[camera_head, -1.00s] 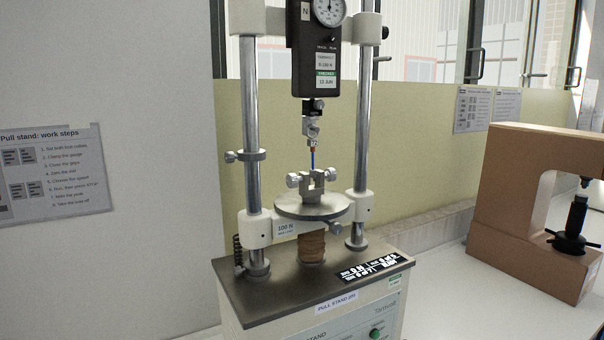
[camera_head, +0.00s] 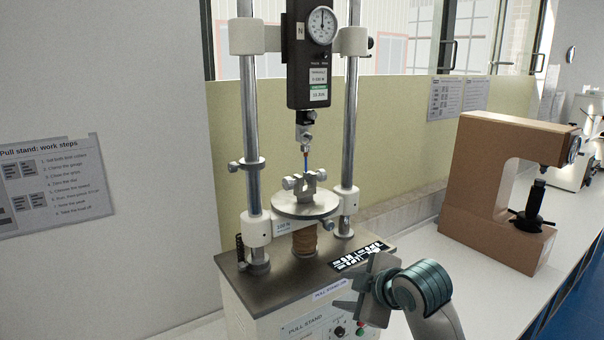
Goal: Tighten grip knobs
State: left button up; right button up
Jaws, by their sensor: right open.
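The pull stand (camera_head: 234,268) stands on the bench with two upright columns. A dark force gauge (camera_head: 309,62) with a round dial hangs between the columns. Small silver grip knobs (camera_head: 289,183) stick out at the sides of the lower grip, above the round plate (camera_head: 290,208). My right gripper (camera_head: 358,288) is in front of the stand's right front corner, below the plate and apart from the knobs. It is open and empty. My left gripper is out of view.
A brown C-shaped tester (camera_head: 482,190) stands to the right on the white bench. A sheet of work steps (camera_head: 50,185) hangs on the left wall. A knob (camera_head: 339,331) shows on the stand's front panel, close to my right gripper.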

aim_at(290, 182)
jog(key=a+r+n+y, duration=0.1)
jog(key=a+r+n, duration=0.3)
jog(key=r, duration=2.6)
jog(key=n, duration=0.5)
jog(key=shift+w+y+p, duration=0.25)
jog(key=shift+y+p, duration=0.05)
jog(key=shift+w+f, duration=0.1)
jog(key=p+x, duration=0.7)
jog(key=x, duration=0.8)
jog(key=shift+w+a, duration=0.15)
jog(key=shift+w, duration=0.05)
jog(key=shift+p+x, duration=0.3)
jog(key=shift+x, duration=0.65)
jog(key=shift+c, duration=0.6)
jog(key=c, duration=0.9)
